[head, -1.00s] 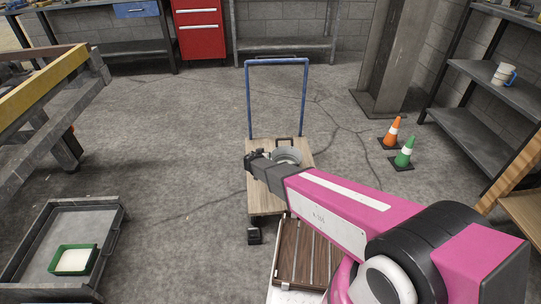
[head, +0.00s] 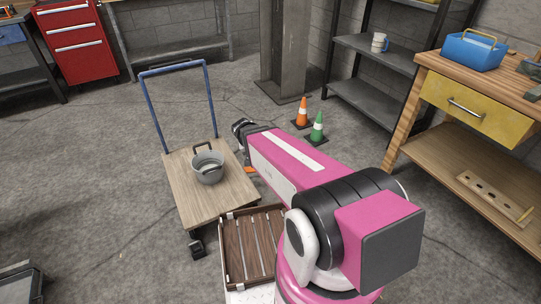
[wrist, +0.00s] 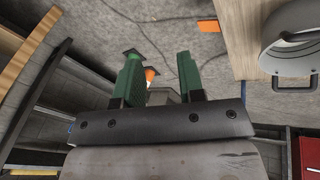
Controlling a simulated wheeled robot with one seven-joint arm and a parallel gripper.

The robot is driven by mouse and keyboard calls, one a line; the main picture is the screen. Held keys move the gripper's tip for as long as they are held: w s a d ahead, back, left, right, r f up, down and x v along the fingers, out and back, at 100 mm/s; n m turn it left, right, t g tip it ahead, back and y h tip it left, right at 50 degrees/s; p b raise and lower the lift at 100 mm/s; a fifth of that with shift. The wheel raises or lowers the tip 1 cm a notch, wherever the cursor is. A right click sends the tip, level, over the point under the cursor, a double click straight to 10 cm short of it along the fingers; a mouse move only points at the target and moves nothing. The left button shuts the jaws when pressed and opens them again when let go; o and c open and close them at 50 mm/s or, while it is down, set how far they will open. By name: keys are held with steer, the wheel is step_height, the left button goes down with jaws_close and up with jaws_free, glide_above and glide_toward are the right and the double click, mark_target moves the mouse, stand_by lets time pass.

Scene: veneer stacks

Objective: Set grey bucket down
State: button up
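The grey bucket (head: 208,168) stands upright on the wooden deck of a flat cart (head: 185,206) with a blue push handle. A dark handle loop shows at its back rim. My gripper (head: 240,127) is off to the right of the cart, clear of the bucket. In the wrist view its two green fingers (wrist: 160,80) are spread apart with nothing between them. The bucket (wrist: 295,45) is partly cut off at the upper right there, on the light cart deck (wrist: 240,45).
An orange cone (head: 302,113) and a green cone (head: 317,128) stand on the floor right of my gripper. A workbench (head: 410,120) with a yellow drawer and blue toolbox (head: 474,52) is at the right. Open floor (head: 90,170) lies left of the cart.

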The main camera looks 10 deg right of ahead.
steer(key=s+d+r+n+g+y, duration=0.1)
steer(key=s+d+r+g+y, duration=0.1)
steer(key=s, duration=0.6)
step_height(320, 180, up, 3)
steer(key=d+y, duration=0.1)
steer(key=d, duration=0.1)
steer(key=shift+d+r+y, duration=0.15)
steer(key=shift+d+y, duration=0.15)
steer(key=shift+y, duration=0.1)
steer(key=shift+s, duration=0.1)
